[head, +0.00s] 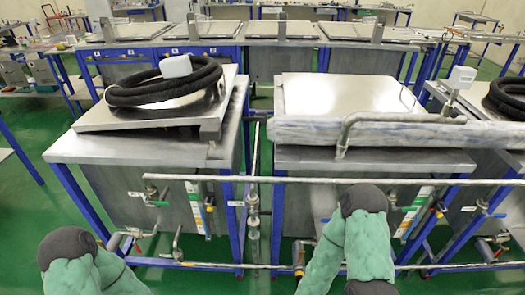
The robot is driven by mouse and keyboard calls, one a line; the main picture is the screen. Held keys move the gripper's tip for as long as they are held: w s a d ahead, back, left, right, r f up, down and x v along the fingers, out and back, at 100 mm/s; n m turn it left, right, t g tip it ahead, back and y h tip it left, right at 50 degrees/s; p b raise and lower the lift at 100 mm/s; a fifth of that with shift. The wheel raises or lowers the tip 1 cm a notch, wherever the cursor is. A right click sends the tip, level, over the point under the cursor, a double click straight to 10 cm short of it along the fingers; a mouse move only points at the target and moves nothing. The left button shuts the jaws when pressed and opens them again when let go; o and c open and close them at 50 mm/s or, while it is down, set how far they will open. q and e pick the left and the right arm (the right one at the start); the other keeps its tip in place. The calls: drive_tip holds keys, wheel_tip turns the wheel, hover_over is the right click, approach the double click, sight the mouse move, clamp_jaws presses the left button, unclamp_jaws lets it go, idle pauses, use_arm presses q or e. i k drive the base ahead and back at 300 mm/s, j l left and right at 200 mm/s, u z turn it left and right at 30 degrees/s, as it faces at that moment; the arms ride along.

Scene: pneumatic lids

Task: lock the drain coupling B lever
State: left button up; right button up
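Several small valves and couplings with coloured levers sit on the front pipework of the steel tanks. I cannot tell which is drain coupling B, as the labels are too small to read. A teal lever (158,203) is on the left tank's front. Another teal lever (497,216) is at far right. My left arm shows only as a green sleeve with a dark joint at bottom left. My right arm's bent green sleeve and dark joint hide part of the right tank's front. Neither gripper is in view.
A steel tank (100,185) stands left, with a black coiled hose (165,90) on its lid. A second tank (300,190) stands right of it, with a wrapped pipe (400,132) across its top. A horizontal pipe (330,180) runs in front of both. Green floor (30,215) is clear at left.

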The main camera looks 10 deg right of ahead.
sight(301, 253)
drive_tip(key=i+l+z, duration=0.2)
drive_tip(key=l+z, duration=0.3)
drive_tip(key=i+l+z, duration=0.2)
drive_tip(key=z, duration=0.3)
drive_tip(key=i+l, duration=0.05)
drive_tip(key=l, duration=0.05)
